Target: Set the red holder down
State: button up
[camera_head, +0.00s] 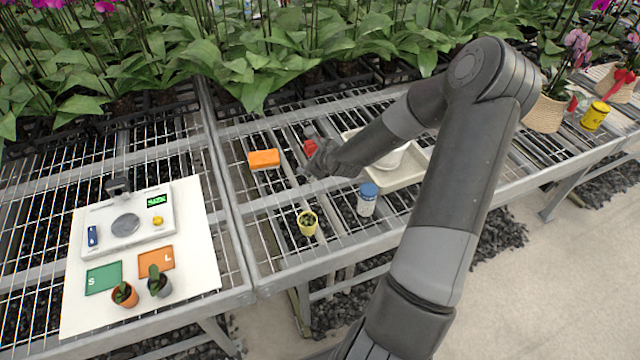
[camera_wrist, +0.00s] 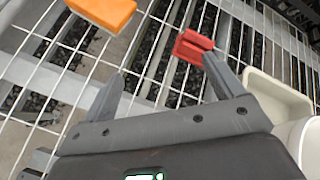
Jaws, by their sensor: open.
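The red holder (camera_wrist: 192,47) is a small red block with a slot in it. In the wrist view it is at the tip of the right finger, on or just above the wire bench. Whether it touches that finger is unclear. My gripper (camera_wrist: 160,72) is open, with bare mesh between its fingers. In the head view the red holder (camera_head: 310,147) shows just behind the end of my gripper (camera_head: 308,168), partly hidden by it.
An orange block (camera_head: 264,159) lies left of the holder. A cream tray (camera_head: 402,180) with a white bowl is to the right. A yellow pot (camera_head: 307,223) and a blue-lidded jar (camera_head: 367,199) stand in front. A white board (camera_head: 205,215) holds a scale and two small pots.

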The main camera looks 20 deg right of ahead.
jog(key=s+a+r+n+g+h, duration=0.15)
jog(key=s+a+r+n, duration=0.25)
jog(key=s+r+n, duration=0.45)
jog(key=s+a+r+n+g+h, duration=0.1)
jog(key=s+a+r+n+g, duration=0.25)
jog(key=s+r+n, duration=0.45)
jog(key=s+a+r+n, duration=0.2)
jog(key=s+r+n, duration=0.3)
jog(key=s, duration=0.4)
jog(key=s+a+r+n+y, duration=0.1)
jog(key=s+a+r+n, duration=0.1)
jog(key=s+r+n, duration=0.4)
jog(key=s, duration=0.3)
jog(key=shift+s+a+r, duration=0.15)
jog(key=shift+s+a, duration=0.2)
jog(key=shift+s, duration=0.05)
jog(key=shift+o, duration=0.3)
